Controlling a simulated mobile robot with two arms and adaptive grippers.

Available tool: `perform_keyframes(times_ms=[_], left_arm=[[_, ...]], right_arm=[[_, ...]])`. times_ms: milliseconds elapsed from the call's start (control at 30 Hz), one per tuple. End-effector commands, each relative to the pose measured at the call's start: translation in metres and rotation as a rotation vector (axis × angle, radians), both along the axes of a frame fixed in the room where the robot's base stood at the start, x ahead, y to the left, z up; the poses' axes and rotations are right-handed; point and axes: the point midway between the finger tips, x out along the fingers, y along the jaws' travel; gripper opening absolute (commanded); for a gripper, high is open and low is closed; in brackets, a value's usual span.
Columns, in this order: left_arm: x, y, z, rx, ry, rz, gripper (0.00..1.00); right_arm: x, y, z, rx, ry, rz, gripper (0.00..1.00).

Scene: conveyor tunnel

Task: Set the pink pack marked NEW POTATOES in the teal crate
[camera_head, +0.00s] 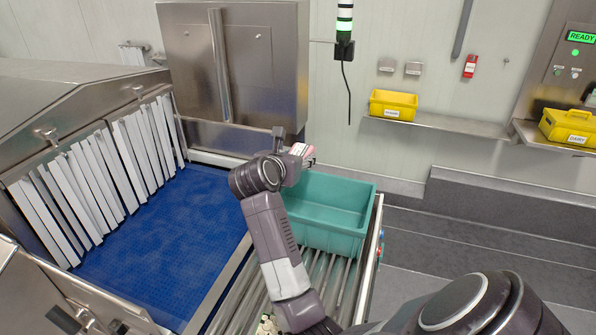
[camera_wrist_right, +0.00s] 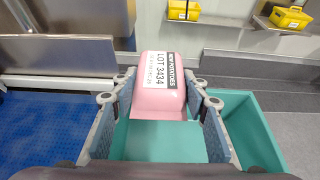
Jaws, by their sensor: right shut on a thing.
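The pink pack marked NEW POTATOES (camera_wrist_right: 163,84) is in my right gripper, between its two fingers, with its white LOT label facing the wrist camera. In the head view only a small part of the pack (camera_head: 300,150) shows beyond my arm. My right gripper (camera_head: 303,160) is shut on the pack, over the far left part of the teal crate (camera_head: 345,238). The crate stands on the rollers and its visible inside is empty. It also shows below and right of the pack in the right wrist view (camera_wrist_right: 255,130). My left gripper is not in view.
A blue conveyor belt (camera_head: 165,250) with a strip curtain (camera_head: 100,175) lies left of the crate. Rollers (camera_head: 325,285) run under the crate. Yellow bins (camera_head: 393,105) sit on wall shelves at the back right. A steel cabinet (camera_head: 235,65) stands behind.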

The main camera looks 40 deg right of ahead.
Motion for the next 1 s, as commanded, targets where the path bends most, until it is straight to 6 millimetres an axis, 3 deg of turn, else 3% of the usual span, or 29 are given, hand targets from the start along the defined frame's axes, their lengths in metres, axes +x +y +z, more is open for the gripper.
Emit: perform_keyframes(times_ms=[500, 1000], left_arm=[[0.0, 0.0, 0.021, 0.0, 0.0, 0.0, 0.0], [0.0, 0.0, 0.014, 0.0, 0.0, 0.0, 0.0]], right_arm=[[0.0, 0.0, -0.06, -0.003, 0.0, -0.001, 0.0], [0.0, 0.0, -0.071, -0.001, -0.004, 0.0, 0.0]])
